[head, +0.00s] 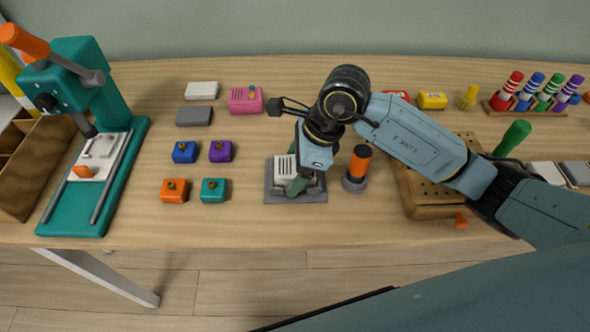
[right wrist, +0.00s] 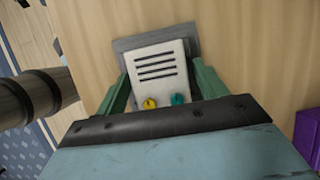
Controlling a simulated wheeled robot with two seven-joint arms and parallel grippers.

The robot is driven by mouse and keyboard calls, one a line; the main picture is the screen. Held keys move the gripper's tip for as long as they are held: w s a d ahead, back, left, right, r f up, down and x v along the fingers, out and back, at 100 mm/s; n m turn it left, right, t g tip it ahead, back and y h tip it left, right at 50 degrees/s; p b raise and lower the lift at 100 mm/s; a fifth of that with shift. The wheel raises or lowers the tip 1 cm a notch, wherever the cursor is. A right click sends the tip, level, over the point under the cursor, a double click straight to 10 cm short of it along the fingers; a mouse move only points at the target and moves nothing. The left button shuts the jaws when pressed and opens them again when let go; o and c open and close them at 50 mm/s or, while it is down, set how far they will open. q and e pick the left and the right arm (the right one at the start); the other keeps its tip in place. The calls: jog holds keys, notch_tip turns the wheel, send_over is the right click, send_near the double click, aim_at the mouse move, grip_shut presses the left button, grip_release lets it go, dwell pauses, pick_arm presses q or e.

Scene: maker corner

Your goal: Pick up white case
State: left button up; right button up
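The white case (head: 286,167) has dark slots in its face and sits over a grey square plate (head: 311,196). In the right wrist view the white case (right wrist: 158,72) shows several slots, a yellow knob and a teal knob, with the grey plate (right wrist: 128,44) behind it. My right gripper (head: 296,180) is down at the case. In the right wrist view my right gripper (right wrist: 160,72) has one green finger along each side of it, very close; whether both touch is unclear. The arm hides part of the case in the head view. My left gripper is not in view.
A wooden block with holes (head: 428,196) is farther right, small coloured boxes including a purple one (head: 221,151) lie left, and a teal press (head: 85,130) stands far left.

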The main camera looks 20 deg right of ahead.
jog(key=c, duration=0.8)
